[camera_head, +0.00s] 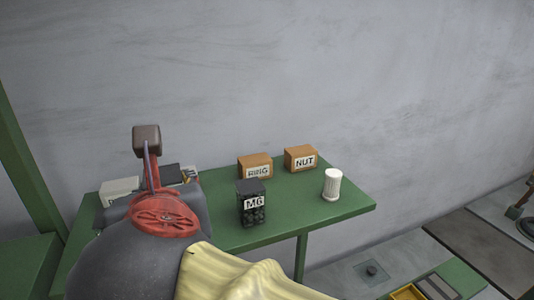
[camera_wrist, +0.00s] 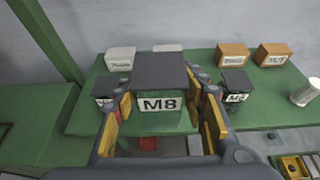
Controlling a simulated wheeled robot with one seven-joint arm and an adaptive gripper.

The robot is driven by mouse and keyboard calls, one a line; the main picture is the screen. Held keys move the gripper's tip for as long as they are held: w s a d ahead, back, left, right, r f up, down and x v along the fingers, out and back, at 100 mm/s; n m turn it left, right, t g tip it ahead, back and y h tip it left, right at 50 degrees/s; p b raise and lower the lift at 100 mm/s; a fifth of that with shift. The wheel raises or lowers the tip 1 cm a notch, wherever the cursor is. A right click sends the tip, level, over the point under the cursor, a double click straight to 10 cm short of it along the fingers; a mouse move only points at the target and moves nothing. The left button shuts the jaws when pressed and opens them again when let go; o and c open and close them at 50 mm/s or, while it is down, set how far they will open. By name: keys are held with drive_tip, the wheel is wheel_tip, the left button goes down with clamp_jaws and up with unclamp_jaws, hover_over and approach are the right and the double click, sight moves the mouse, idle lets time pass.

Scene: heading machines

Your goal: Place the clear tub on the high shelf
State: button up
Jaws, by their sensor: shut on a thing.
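The clear tub (camera_wrist: 161,72) has a dark lid and a white M8 label, with green showing through its walls. It is between the fingers of my gripper (camera_wrist: 162,108), which is shut on it, in the wrist view. A green shelf (camera_head: 290,215) lies beneath and beyond it, also in the wrist view (camera_wrist: 185,64). I cannot tell whether the tub touches the shelf. In the head view my arm hides most of the gripper and tub.
A dark M6 tub (camera_head: 252,205), RING box (camera_head: 255,160), NUT box (camera_head: 300,157) and white ribbed container (camera_head: 332,185) stand on the shelf. In the wrist view, another dark tub (camera_wrist: 103,90) and a white box (camera_wrist: 120,58) stand left. The shelf's front right is clear.

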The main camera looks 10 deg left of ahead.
drive_tip(key=shift+w+a+f+p, duration=0.1)
drive_tip(key=shift+w+a+f, duration=0.3)
drive_tip(key=shift+w+f, duration=1.35)
drive_tip(key=shift+w+a+f+p, duration=0.1)
drive_tip(key=shift+w+a+f, duration=0.25)
drive_tip(key=shift+w+f, duration=1.4)
drive_tip(key=shift+w+a+f+p, duration=0.1)
drive_tip(key=shift+w+a+f, duration=0.3)
drive_tip(key=shift+w+f, duration=1.35)
drive_tip(key=shift+s+f, duration=0.3)
drive_tip(key=shift+f, duration=0.1)
drive_tip(key=shift+f, duration=0.15)
drive_tip(key=o, duration=1.5)
